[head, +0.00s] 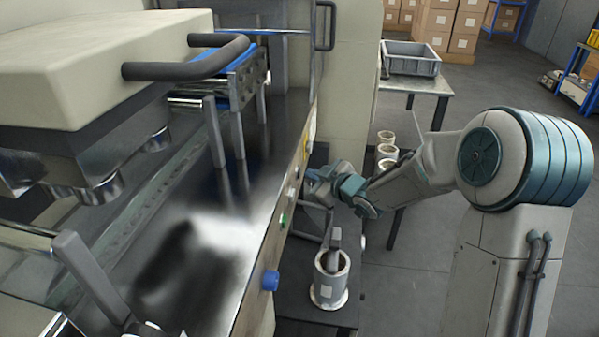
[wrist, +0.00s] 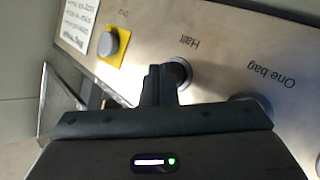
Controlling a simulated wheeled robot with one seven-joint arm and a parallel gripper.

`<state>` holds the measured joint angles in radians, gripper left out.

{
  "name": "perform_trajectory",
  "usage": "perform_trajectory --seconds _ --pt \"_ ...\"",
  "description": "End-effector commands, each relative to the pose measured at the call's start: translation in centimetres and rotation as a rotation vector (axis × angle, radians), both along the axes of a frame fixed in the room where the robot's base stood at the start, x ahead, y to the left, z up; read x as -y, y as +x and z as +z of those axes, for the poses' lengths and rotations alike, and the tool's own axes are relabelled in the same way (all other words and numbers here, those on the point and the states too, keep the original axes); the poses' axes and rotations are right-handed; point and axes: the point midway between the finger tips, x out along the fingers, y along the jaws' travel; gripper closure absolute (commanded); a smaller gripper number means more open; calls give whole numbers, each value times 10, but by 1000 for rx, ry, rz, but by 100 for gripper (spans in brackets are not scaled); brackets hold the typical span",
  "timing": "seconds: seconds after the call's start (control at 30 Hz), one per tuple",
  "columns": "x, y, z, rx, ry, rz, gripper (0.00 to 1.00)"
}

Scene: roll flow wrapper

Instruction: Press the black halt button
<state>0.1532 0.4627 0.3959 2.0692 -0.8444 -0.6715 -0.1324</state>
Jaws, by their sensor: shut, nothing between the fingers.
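In the wrist view, the dark round halt button (wrist: 180,73) sits on a metal panel just below the printed word "Halt". My gripper (wrist: 158,72) is shut and empty. Its fingertips are right beside the button, over its left edge in the picture. I cannot tell whether they touch it. In the head view, my gripper (head: 310,178) is at the machine's front panel, reaching in from the right. The halt button cannot be made out there.
A grey button on a yellow plate (wrist: 125,46) is left of the halt button; a "One bag" button (wrist: 250,100) is right, partly hidden. The head view shows a blue knob (head: 270,281), a green button (head: 283,219) and a grey pot (head: 330,285) below my wrist.

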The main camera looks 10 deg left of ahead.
Motion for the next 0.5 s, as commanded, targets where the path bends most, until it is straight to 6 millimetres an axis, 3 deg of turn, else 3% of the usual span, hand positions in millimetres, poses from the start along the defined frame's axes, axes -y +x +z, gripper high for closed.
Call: perform_trajectory --seconds 0.37,0.5 --pt "5 0 0 -1 0 -3 100" --pt "16 1 1 -1 0 -4 100"
